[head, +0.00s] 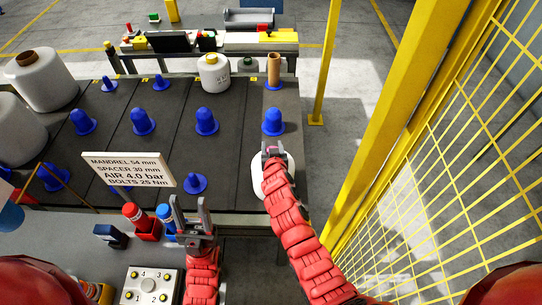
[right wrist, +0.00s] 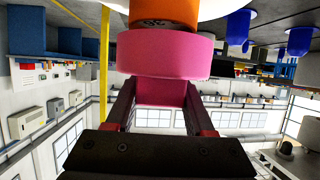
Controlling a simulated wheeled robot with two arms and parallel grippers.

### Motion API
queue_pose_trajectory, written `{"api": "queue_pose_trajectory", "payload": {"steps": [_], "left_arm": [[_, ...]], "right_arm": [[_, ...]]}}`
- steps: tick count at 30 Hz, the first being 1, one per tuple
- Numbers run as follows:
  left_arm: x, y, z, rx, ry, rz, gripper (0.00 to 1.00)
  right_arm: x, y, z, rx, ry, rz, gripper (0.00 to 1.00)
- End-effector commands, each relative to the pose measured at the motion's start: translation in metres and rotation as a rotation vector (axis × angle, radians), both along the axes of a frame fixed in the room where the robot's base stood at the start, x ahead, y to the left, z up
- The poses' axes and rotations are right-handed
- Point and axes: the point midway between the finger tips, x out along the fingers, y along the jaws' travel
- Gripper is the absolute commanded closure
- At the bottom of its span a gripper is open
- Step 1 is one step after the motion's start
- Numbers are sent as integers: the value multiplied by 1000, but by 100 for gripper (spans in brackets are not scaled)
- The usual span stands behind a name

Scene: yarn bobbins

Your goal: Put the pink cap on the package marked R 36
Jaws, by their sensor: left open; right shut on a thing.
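The pink cap (right wrist: 165,52) is between the fingers of my right gripper (right wrist: 160,104), which is shut on it. In the right wrist view, which looks upside down, the cap meets the orange core (right wrist: 165,14) of a white package; I cannot tell whether it is seated. In the head view my right gripper (head: 272,150) is over the white package (head: 259,184) at the table's near right, and its arm covers much of it. No R 36 mark is readable. My left gripper (head: 190,212) is open and empty, at the table's near edge.
Several blue cones stand on the dark table (head: 170,165), one (head: 273,121) just beyond my right gripper. A sign (head: 128,169) stands by my left gripper. Large white packages (head: 42,82) are at the left, a capped one (head: 213,74) at the back. A yellow fence (head: 440,150) is at the right.

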Motion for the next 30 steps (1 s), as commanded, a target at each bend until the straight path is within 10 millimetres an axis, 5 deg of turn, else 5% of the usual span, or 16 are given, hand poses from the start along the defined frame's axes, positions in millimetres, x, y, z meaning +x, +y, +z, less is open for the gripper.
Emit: {"api": "queue_pose_trajectory", "payload": {"steps": [17,30], "left_arm": [[0,0,-2,0,0,0,50],[0,0,-29,0,0,0,50]], "right_arm": [[10,-3,-1,4,1,-6,100],[9,-2,-22,5,2,-6,100]]}}
